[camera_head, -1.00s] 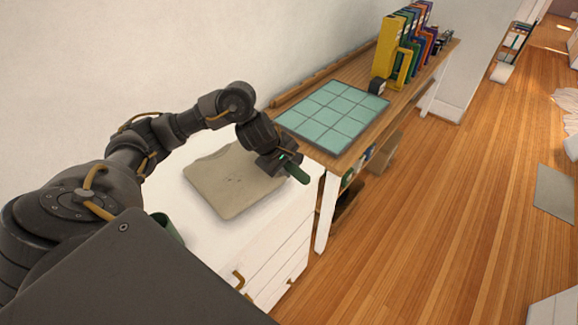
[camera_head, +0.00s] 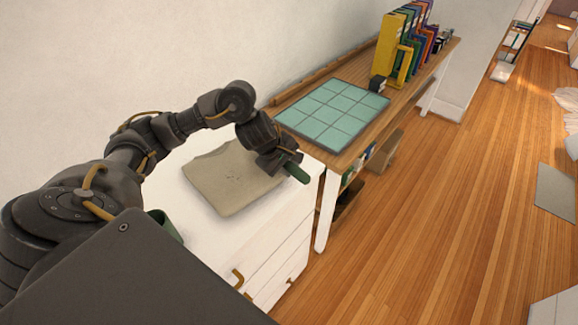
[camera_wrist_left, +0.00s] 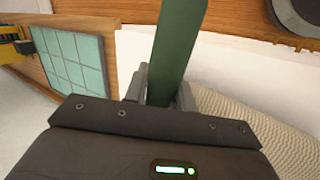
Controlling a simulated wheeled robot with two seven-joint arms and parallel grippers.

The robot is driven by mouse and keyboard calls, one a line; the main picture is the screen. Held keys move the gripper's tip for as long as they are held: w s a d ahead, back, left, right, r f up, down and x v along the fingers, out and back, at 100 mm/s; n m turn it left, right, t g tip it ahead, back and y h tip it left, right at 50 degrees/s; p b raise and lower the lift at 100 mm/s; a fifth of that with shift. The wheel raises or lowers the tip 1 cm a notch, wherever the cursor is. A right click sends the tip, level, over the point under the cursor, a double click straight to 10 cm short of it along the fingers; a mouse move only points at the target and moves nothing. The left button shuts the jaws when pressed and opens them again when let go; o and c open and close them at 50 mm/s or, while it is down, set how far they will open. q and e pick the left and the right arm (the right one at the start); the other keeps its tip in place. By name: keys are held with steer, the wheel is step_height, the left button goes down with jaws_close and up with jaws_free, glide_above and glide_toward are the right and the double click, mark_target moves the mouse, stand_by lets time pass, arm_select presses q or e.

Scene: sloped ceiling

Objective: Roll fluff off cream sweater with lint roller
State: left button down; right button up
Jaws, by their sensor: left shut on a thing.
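The cream sweater (camera_head: 230,180) lies folded flat on top of the white drawer unit (camera_head: 235,232), with small specks of fluff near its middle. My left gripper (camera_head: 285,165) is at the sweater's right edge. It is shut on a green handle (camera_head: 297,173), which I take to be the lint roller's. The handle also shows in the left wrist view (camera_wrist_left: 178,50), rising between the fingers. The roller head is hidden. In the wrist view the ribbed sweater (camera_wrist_left: 250,125) is beside and below the gripper. My right gripper is not in view.
A wooden desk (camera_head: 345,150) adjoins the drawer unit and carries a green gridded mat (camera_head: 332,110), a black tape dispenser (camera_head: 377,84) and several coloured binders (camera_head: 392,45). A green object (camera_head: 160,219) is partly hidden behind my arm. Floor at right is mostly clear.

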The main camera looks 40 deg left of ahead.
arm_select(q)
steer(key=shift+f, duration=0.15)
steer(key=shift+s+a+b, duration=0.2)
steer(key=shift+s+b, duration=0.05)
steer(key=shift+s, duration=0.55)
steer(key=shift+s+a+b, duration=0.15)
steer(key=shift+s+b, duration=0.05)
steer(key=shift+s, duration=0.55)
